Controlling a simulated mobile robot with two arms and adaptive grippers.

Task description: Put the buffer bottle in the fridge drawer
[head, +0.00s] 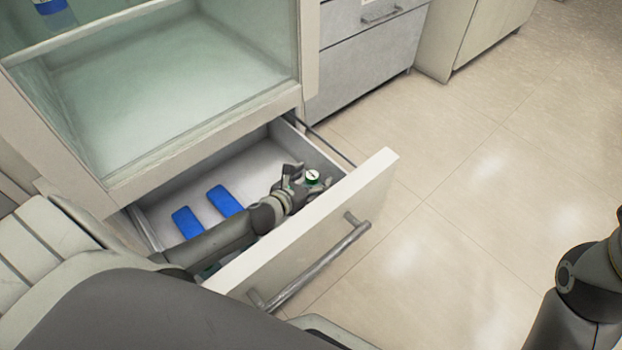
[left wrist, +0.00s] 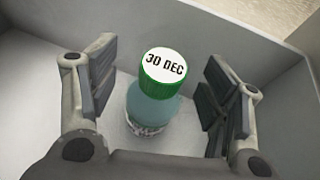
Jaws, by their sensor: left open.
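The buffer bottle (head: 312,177) has a green cap with a white top and stands inside the open fridge drawer (head: 372,186), near its right front corner. My left gripper (head: 306,182) reaches down into the drawer. Its fingers (left wrist: 160,92) are open, one on each side of the bottle, with a gap on both sides. My right gripper is not in view; only part of my right arm shows at the right edge.
Two blue items (head: 225,200) lie on the drawer floor left of the gripper. The drawer's front has a metal handle (head: 315,262). Above is a glass-fronted fridge compartment (head: 170,80) with a blue-labelled bottle (head: 55,14) on a shelf. The floor at right is clear.

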